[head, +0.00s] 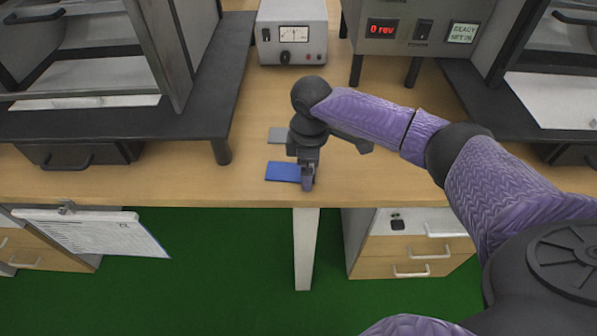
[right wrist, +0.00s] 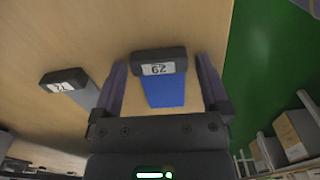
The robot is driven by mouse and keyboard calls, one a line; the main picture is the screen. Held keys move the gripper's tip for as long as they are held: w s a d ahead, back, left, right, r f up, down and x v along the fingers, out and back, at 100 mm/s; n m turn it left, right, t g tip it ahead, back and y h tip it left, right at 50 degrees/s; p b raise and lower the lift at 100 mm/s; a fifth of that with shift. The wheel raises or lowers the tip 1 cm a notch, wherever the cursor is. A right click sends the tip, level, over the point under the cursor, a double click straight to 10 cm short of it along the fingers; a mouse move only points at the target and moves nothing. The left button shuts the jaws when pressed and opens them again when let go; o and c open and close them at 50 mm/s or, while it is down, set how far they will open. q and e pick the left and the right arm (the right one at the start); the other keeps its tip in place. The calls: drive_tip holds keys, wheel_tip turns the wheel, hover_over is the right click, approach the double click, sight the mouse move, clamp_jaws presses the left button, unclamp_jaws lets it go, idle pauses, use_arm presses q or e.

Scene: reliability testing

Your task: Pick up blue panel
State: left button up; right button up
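The blue panel (head: 282,171) lies on the wooden table near its front edge. In the right wrist view the blue panel (right wrist: 164,92) has a dark end block with a white number label. My right gripper (head: 308,182) is low over its right end and hides that end in the head view. In the right wrist view my right gripper (right wrist: 162,66) is open, with one finger on each side of the panel and a visible gap to both. My left gripper is not in view.
A grey panel (head: 279,135) with a similar labelled block (right wrist: 63,79) lies just behind the blue one. A meter box (head: 293,32) and a display unit (head: 410,28) stand at the back. Dark racks flank both sides. Table between them is mostly clear.

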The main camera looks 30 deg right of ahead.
drive_tip(key=c, duration=1)
